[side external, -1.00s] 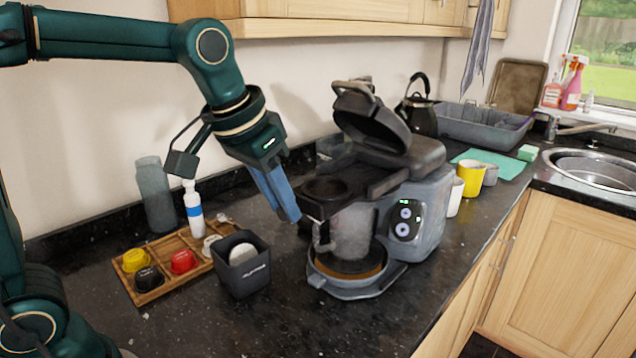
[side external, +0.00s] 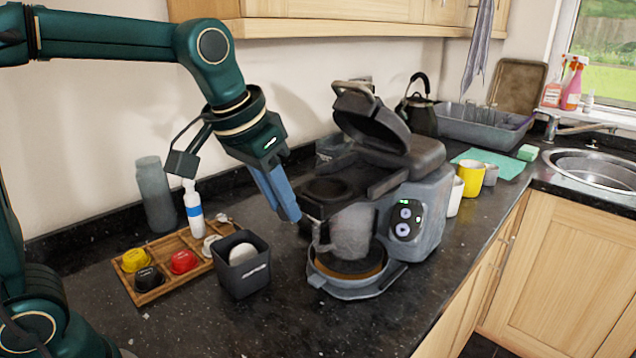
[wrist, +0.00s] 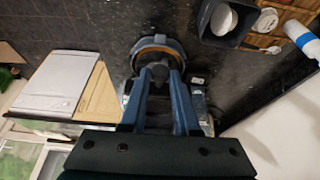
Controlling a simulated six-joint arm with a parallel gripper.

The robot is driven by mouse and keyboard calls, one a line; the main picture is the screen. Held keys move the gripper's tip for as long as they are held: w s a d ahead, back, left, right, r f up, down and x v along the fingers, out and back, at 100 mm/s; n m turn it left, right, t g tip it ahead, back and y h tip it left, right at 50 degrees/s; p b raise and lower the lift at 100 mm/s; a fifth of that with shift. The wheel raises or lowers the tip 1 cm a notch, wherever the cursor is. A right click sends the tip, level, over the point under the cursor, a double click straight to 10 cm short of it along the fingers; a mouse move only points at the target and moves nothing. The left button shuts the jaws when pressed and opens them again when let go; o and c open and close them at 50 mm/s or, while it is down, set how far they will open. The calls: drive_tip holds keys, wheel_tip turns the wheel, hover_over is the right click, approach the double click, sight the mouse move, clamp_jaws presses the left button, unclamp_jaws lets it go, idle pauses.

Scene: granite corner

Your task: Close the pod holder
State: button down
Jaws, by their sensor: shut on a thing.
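The coffee machine (side external: 425,215) stands on the dark counter with its hinged lid (side external: 370,120) raised. The pod holder (side external: 327,188) is a dark tray with a round opening, sticking out from the machine's left side, above the grey jug (side external: 352,230) on the drip tray (side external: 350,287). My gripper (side external: 292,216) reaches down to the pod holder's left end. Its blue fingers are shut on the pod holder there; the exact contact is partly hidden. In the wrist view, my gripper (wrist: 160,75) has a dark part between its fingers, and the round drip tray shows beyond.
A wooden tray (side external: 190,290) with several coloured pods, a dark bin (side external: 241,280), a white bottle (side external: 194,210) and a grey cylinder (side external: 156,195) stand left. Mugs (side external: 470,180) stand right of the machine. The front counter is clear.

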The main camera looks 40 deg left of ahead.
sight(330, 189)
drive_tip(key=w, duration=0.9)
drive_tip(key=shift+w+r, duration=0.1)
drive_tip(key=c, duration=0.6)
unclamp_jaws()
drive_tip(key=shift+c, duration=0.2)
drive_tip(key=shift+v, duration=2.55)
